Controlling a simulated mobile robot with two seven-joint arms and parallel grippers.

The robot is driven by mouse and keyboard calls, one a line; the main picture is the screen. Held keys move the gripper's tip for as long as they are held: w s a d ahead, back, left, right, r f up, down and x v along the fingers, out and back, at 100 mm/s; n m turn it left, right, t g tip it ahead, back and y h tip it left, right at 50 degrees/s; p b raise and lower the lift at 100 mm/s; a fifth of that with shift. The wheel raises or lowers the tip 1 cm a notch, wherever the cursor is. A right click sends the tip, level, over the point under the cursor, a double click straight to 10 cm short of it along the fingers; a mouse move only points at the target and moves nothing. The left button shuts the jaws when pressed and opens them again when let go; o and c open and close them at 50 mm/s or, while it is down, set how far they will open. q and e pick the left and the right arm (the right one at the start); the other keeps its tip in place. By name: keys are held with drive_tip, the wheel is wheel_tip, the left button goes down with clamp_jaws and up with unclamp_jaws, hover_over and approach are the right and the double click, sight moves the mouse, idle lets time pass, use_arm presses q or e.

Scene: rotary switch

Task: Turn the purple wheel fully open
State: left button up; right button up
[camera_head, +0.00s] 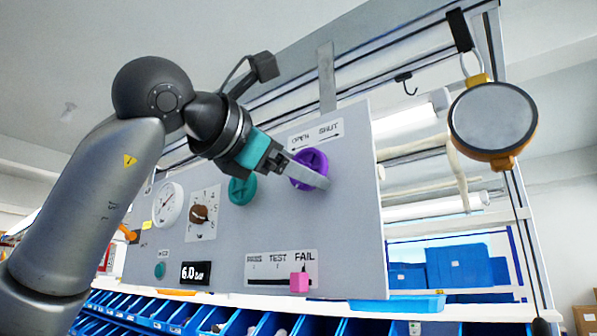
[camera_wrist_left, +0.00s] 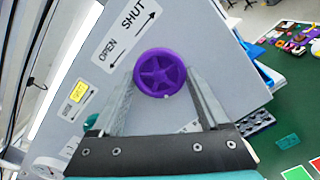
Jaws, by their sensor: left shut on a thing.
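The purple wheel (camera_head: 312,160) is mounted on the grey panel (camera_head: 345,225), under a label (camera_head: 315,134) with OPEN at the left and SHUT at the right. My left gripper (camera_head: 308,177) is at the wheel, with a finger across its front edge in the head view. In the left wrist view the spoked purple wheel (camera_wrist_left: 160,72) sits between the two fingers (camera_wrist_left: 161,88), which are shut on its rim. The fingers hide part of the wheel in the head view. My right gripper is not in view.
A teal wheel (camera_head: 242,190) sits close left of the purple one, partly behind my gripper. The panel also has a gauge (camera_head: 168,205), a brown knob (camera_head: 199,214) and a pink slider (camera_head: 299,282). A round lamp-like disc (camera_head: 492,117) hangs at the right. Blue bins line the bottom.

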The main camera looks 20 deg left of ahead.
use_arm(q)
drive_tip(key=n+b, duration=0.1)
drive_tip(key=n, duration=0.4)
drive_tip(key=shift+d+f+n+b, duration=0.1)
drive_tip(key=shift+n+b, duration=0.2)
drive_tip(key=shift+n, duration=0.1)
idle(0.4)
drive_tip(key=o, duration=1.2)
drive_tip(key=shift+o, duration=0.2)
drive_tip(key=shift+s, duration=0.2)
drive_tip(key=b+v, duration=0.2)
drive_tip(key=v, duration=1.3)
